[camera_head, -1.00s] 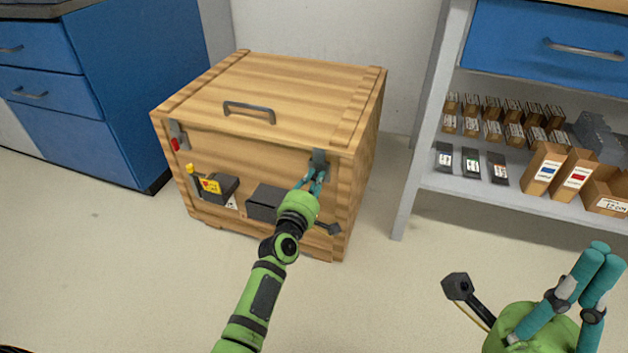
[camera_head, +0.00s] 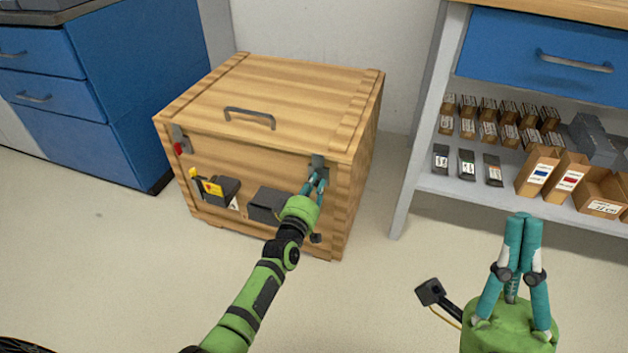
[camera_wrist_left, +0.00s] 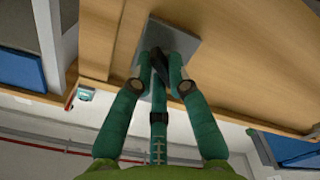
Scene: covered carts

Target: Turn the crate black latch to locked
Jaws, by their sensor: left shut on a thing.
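The wooden crate (camera_head: 280,85) stands on the floor with its lid down. Its black latch (camera_head: 319,160) is at the upper right of the front face. My left gripper (camera_head: 318,181) is at this latch with its fingers shut on it. In the left wrist view, the fingers (camera_wrist_left: 160,70) close on the dark latch lever (camera_wrist_left: 159,62) in front of a grey plate (camera_wrist_left: 174,36). The fingers partly hide the lever, so its exact turn is hard to tell. My right gripper (camera_head: 522,218) is shut and empty, away from the crate at lower right.
A red latch (camera_head: 181,146) is at the crate's upper left front. A handle (camera_head: 249,116) is on the lid. A dark box with a yellow tag (camera_head: 222,190) and another dark box (camera_head: 267,203) sit on the front. A shelf unit (camera_head: 410,190) stands right, blue drawers (camera_head: 130,90) left.

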